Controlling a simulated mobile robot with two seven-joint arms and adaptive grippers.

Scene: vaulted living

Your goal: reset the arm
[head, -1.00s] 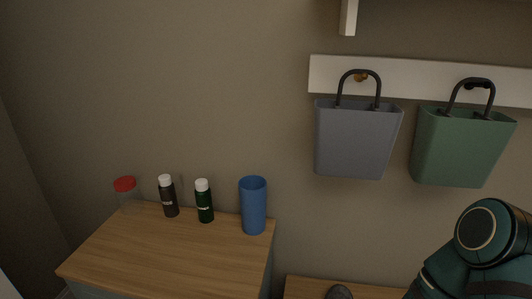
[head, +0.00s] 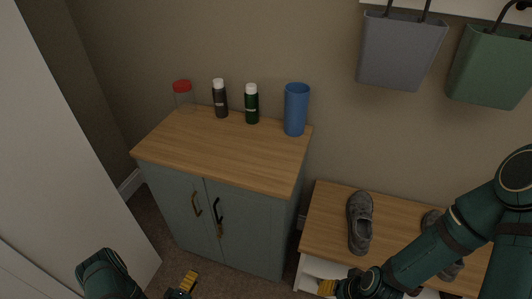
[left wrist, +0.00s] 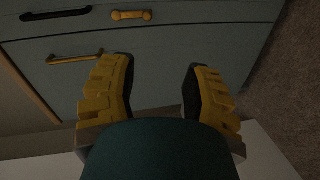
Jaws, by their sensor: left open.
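My left gripper (head: 184,284) is at the bottom edge of the head view, low in front of the cabinet, with only part of it showing. In the left wrist view its two yellow-padded fingers (left wrist: 158,75) are apart with nothing between them, facing the cabinet front. My right arm comes in from the right of the head view. My right gripper (head: 332,288) is at the bottom edge beside the low bench, mostly cut off, so its jaws cannot be judged.
A grey-green cabinet (head: 245,222) bears a red-lidded jar (head: 183,98), two white-capped bottles (head: 220,100) and a blue cup (head: 296,110). Shoes (head: 360,222) stand on a wooden bench (head: 322,215). Grey (head: 400,50) and green bins (head: 490,65) hang above. A white panel (head: 60,150) is at left.

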